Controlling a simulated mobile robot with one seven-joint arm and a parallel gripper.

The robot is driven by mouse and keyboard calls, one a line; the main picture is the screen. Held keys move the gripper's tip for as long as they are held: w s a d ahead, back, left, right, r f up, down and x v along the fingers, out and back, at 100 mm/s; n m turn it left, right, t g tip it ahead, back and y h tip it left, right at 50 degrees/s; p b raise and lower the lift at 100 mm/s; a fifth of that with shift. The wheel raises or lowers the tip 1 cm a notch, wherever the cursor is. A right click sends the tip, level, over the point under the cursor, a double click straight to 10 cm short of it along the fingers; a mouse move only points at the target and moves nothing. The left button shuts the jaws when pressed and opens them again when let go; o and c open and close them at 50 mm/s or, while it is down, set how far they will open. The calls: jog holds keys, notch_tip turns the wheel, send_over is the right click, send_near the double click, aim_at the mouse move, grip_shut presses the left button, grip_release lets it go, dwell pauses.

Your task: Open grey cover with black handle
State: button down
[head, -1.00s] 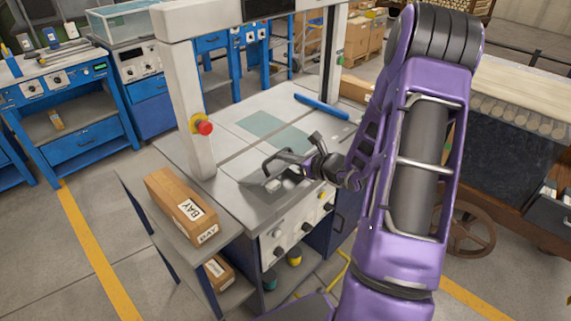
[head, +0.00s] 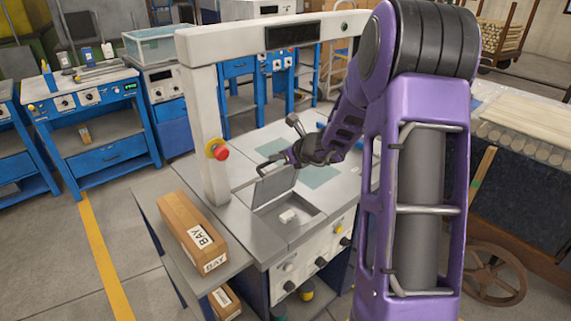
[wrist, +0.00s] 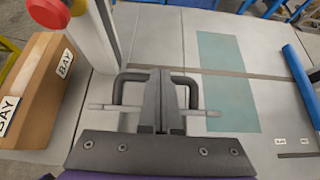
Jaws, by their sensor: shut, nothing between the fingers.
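The grey cover (head: 273,187) stands steeply raised on the bench top in the head view, at the back of an open recess (head: 310,211). A small white block (head: 288,216) lies inside the recess. My gripper (head: 287,158) is at the cover's upper edge. In the wrist view my gripper (wrist: 160,75) has its two fingers shut together with nothing between them. A dark bracket-shaped bar, seemingly the black handle (wrist: 133,77), shows on both sides of the fingers. A thin light-grey strip crosses behind them. I cannot tell whether the fingers touch the handle.
A white gantry post (head: 208,130) with a red button (head: 221,153) rises left of the cover. A cardboard box (head: 188,225) labelled BAY sits on the left side shelf. A blue bar (wrist: 300,75) lies to the right in the wrist view. Flat bench top surrounds the recess.

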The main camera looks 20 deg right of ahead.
jog(key=shift+w+a+r, duration=0.1)
jog(key=shift+w+a, duration=0.15)
jog(key=shift+w, duration=0.45)
